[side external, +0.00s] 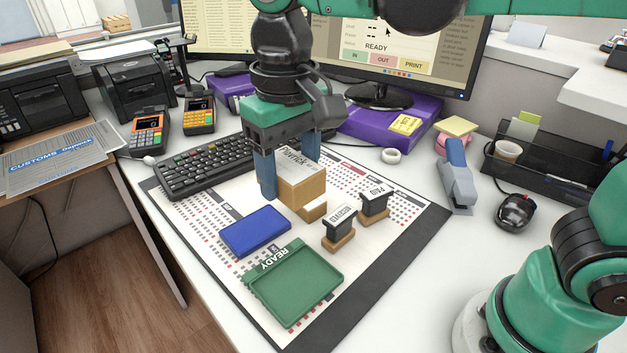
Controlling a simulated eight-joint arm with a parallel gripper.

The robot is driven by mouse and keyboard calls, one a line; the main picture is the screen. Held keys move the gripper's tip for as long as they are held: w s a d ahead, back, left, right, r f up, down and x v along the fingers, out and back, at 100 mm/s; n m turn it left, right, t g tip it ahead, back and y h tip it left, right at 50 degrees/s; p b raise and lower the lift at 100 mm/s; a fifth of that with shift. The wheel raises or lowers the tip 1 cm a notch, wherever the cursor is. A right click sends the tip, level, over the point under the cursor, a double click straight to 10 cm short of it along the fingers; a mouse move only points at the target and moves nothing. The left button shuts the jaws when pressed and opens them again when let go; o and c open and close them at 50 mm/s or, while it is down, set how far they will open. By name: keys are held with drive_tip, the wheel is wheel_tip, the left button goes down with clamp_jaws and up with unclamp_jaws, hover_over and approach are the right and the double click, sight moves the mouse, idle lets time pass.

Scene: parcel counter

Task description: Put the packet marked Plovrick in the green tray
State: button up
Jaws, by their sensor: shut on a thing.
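The packet (301,190) is a brown box with a white label on top; the label is partly hidden, with only the letters "VRICK" or similar readable. My gripper (293,178) points down with its blue fingers on either side of the packet and is shut on it. I cannot tell whether the packet touches the mat or is slightly above it. The green tray (327,283), marked READY, lies at the front of the desk mat, nearer the camera than the packet, and looks empty.
A blue pad (254,231) lies left of the packet, behind the tray. Two stamps, a front one (339,233) and a rear one (374,203), stand right of it. A keyboard (205,167) is behind left, a stapler (456,177) right.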

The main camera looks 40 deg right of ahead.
sight(297, 283)
wheel_tip(297, 283, down, 18)
drive_tip(key=shift+f, duration=0.1)
idle(0.5)
drive_tip(key=shift+f, duration=0.1)
drive_tip(key=o, duration=1.3)
drive_tip(key=shift+o, duration=0.2)
wheel_tip(297, 283, up, 12)
drive_tip(key=d+t, duration=0.7)
drive_tip(key=d, duration=0.6)
drive_tip(key=shift+s+r, duration=0.4)
drive_tip(key=shift+d, duration=0.1)
